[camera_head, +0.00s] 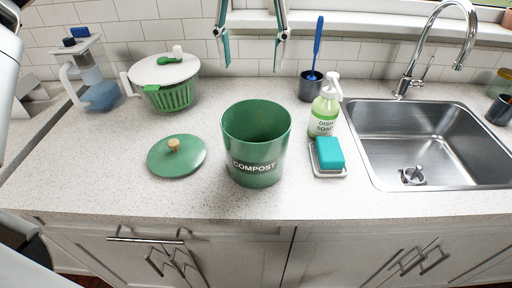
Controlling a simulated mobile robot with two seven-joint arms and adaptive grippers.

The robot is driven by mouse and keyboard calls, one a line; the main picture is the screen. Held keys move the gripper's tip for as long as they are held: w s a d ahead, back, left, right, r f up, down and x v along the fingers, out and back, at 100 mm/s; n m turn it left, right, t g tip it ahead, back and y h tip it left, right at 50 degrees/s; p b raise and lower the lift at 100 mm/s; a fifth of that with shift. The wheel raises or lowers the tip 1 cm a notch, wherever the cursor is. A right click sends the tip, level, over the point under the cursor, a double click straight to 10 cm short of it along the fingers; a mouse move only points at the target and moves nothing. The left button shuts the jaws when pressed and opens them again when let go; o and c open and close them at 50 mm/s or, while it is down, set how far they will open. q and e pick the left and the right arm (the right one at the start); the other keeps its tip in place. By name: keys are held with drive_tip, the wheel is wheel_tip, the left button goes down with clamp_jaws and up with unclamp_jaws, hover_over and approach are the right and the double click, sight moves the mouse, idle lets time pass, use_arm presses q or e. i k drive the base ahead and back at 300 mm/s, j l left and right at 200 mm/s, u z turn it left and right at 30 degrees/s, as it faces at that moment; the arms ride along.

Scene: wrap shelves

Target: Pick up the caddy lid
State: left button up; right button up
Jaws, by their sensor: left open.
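The caddy lid (189,163) is a flat green disc with a small wooden knob on top. It lies on the speckled counter, left of the green compost caddy (255,150). The caddy stands upright with its top uncovered and "COMPOST" on its front. My left gripper (253,68) shows at the top middle of the head view, its two fingers spread wide with nothing between them. In the picture it is above the caddy and up and right of the lid, apart from both. My right gripper is not visible.
A salad spinner (170,94) and a clear pitcher (100,94) stand behind the lid. Right of the caddy are a dish soap bottle (323,112), a teal sponge (329,152) on a tray, a brush holder (310,88) and the sink (420,145). Counter around the lid is clear.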

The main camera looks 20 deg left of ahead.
sight(180, 155)
drive_tip(key=k, duration=1)
